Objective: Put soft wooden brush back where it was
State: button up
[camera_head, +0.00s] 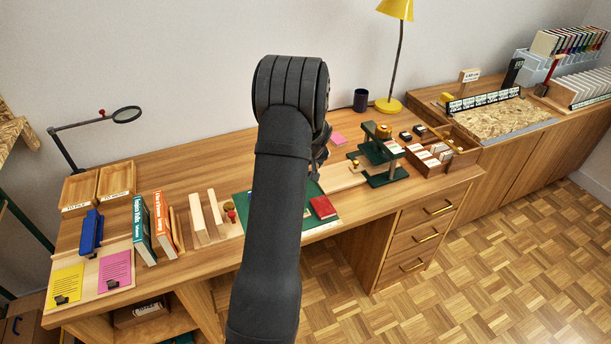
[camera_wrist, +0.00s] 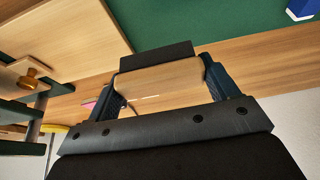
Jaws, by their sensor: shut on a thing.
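My gripper (camera_wrist: 163,88) is shut on the wooden brush (camera_wrist: 160,78), which shows in the wrist view as a pale wooden block with a dark strip along one long edge. One finger lies at each end of the block. The brush is held over the desk, near a green mat (camera_wrist: 190,25); the exact height is hard to tell. In the head view, my arm hides the brush and most of my gripper (camera_head: 318,160). The place where the brush was before cannot be told from these frames.
A red book (camera_head: 322,208) lies on the green mat (camera_head: 334,222). A green press (camera_head: 382,150) stands to the right. Upright books (camera_head: 144,228), pale wooden blocks (camera_head: 198,218) and trays (camera_head: 116,178) stand to the left. A yellow lamp (camera_head: 388,105) stands at the back.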

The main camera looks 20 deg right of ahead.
notch_tip(320, 180, down, 4)
jog(key=shift+r, duration=0.1)
jog(key=shift+s+a+f, duration=0.1)
jog(key=shift+s+f, duration=0.05)
jog(key=shift+f, duration=0.45)
jog(key=o, duration=1)
jog(key=shift+f, duration=0.1)
jog(key=shift+r, duration=0.35)
jog(key=v, duration=1.2)
jog(key=shift+r, duration=0.45)
